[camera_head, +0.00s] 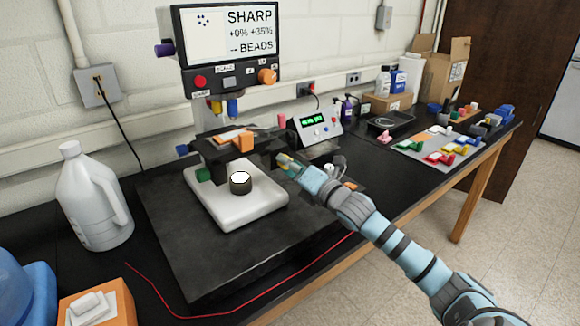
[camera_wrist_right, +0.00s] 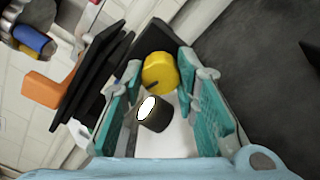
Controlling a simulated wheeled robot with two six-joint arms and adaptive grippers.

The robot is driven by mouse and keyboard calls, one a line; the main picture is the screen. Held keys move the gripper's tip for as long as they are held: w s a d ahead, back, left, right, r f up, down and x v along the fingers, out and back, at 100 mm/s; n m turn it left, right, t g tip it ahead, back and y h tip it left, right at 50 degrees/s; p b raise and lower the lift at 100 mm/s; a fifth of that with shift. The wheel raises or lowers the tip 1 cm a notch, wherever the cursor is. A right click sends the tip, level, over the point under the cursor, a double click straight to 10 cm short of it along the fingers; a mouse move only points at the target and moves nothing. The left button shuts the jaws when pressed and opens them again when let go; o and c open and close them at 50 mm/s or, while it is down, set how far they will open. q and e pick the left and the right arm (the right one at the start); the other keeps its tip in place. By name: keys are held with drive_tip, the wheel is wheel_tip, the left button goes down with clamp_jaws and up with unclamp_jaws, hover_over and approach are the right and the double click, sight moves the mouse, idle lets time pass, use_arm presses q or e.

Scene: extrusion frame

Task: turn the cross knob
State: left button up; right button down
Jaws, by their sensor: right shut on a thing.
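The yellow round knob (camera_wrist_right: 160,73) with a dark mark on its face sits between the teal fingers of my right gripper in the right wrist view; I take it as the cross knob. My right gripper (camera_head: 284,162) is shut on it, at the right side of the microscope's dark stage (camera_head: 220,145). In the head view the fingers mostly hide the knob. The microscope's screen (camera_head: 235,32) reads SHARP, +0% +35%, and BEADS with an arrow. My left gripper is not in view.
A dark cylinder with a bright top (camera_head: 240,183) stands on the white base (camera_head: 262,205) below the stage. A grey jug (camera_head: 90,205) stands at left. A box with a green display (camera_head: 318,125) is behind my gripper. A red cord (camera_head: 225,312) runs along the front.

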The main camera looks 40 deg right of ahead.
drive_tip(key=shift+r+n, duration=0.25)
drive_tip(key=shift+n, duration=0.05)
drive_tip(key=c, duration=1.5)
unclamp_jaws()
drive_tip(key=shift+o, duration=1.3)
drive_tip(key=shift+w+f, duration=0.2)
wheel_tip(320, 180, up, 10)
drive_tip(key=shift+a, duration=0.15)
